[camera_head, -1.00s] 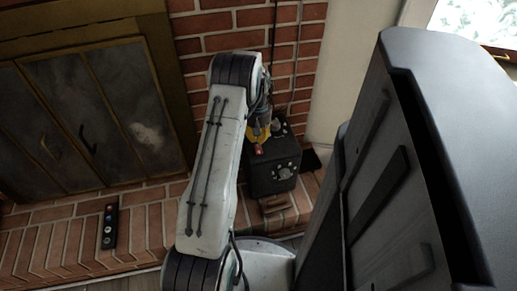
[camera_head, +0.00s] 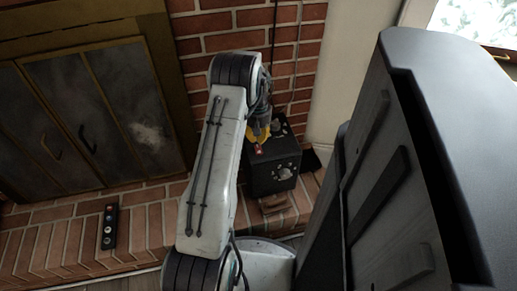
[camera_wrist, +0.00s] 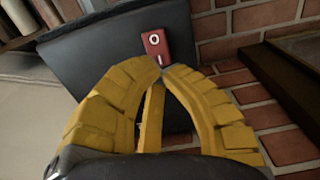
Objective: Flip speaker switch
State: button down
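The black speaker (camera_head: 268,176) stands on the brick hearth against the brick wall, with round controls on the sides facing the head camera. In the wrist view, its dark panel (camera_wrist: 105,52) fills the upper middle. A red rocker switch (camera_wrist: 155,42) with white O and I marks sits on that panel. A small red spot (camera_head: 258,150) shows by the gripper in the head view. My yellow gripper (camera_wrist: 161,69) is shut, its tips together and empty, just below the switch's lower end. I cannot tell whether they touch it. In the head view my gripper (camera_head: 258,134) is partly hidden by my arm.
Closed fireplace doors (camera_head: 100,115) stand at the left. A dark strip with round knobs (camera_head: 109,227) lies on the hearth. Brick wall (camera_wrist: 245,50) and a dark ledge (camera_wrist: 300,75) lie right of the speaker in the wrist view.

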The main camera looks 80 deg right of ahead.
aim_at(258, 146)
jog(key=shift+f+b, duration=1.25)
jog(key=shift+f, duration=0.7)
dwell(1.1)
jog(key=shift+r, duration=0.1)
jog(key=shift+r+p, duration=2.4)
jog(key=shift+r, duration=1.05)
